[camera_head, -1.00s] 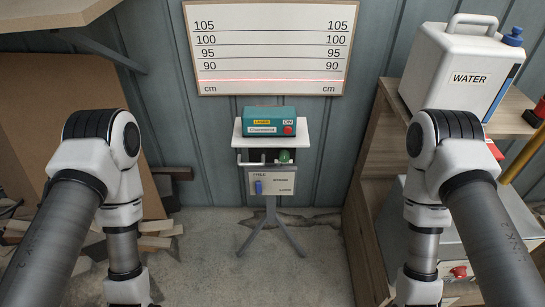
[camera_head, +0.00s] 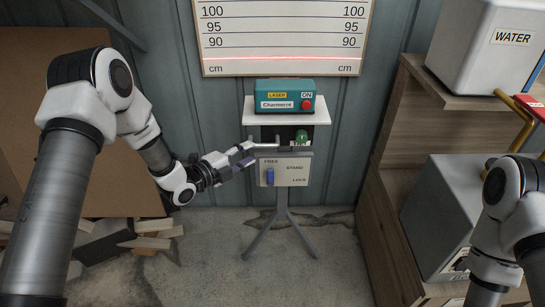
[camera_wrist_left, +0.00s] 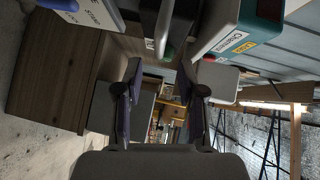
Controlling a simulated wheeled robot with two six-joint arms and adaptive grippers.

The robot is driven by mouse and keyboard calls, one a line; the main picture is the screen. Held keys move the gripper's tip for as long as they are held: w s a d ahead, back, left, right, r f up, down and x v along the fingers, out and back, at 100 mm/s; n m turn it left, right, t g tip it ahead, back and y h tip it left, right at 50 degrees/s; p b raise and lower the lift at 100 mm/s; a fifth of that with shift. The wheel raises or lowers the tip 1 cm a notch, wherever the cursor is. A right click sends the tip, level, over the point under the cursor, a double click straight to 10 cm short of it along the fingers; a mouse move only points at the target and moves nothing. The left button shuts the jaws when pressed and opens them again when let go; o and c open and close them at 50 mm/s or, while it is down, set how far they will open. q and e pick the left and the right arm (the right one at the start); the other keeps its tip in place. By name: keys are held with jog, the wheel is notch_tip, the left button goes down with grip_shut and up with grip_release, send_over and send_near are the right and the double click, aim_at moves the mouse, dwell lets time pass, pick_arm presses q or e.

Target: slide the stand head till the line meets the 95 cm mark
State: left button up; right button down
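The teal laser box (camera_head: 286,96) sits on the white stand head (camera_head: 322,113) of a tripod stand. Its red line (camera_head: 285,58) crosses the marked board (camera_head: 225,30) below the 90 line. A silver handle (camera_head: 264,146) sticks out left below the head, beside a green knob (camera_head: 301,138). A blue lever (camera_head: 270,176) hangs on the left of the FREE/LOCK plate (camera_head: 292,170), below FREE. My left gripper (camera_head: 247,154) is at the handle's left end; in the left wrist view its fingers (camera_wrist_left: 160,85) are apart, nothing clearly held between them. My right gripper is out of view.
A wooden shelf (camera_head: 435,130) with a white WATER container (camera_head: 495,45) stands at the right, a grey box (camera_head: 445,215) beside it. Wood scraps (camera_head: 115,240) lie at the lower left. The floor around the tripod's legs is clear.

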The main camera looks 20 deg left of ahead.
aim_at(262, 146)
pick_arm(q)
jog(key=x, duration=0.7)
jog(key=shift+w, duration=0.1)
grip_shut()
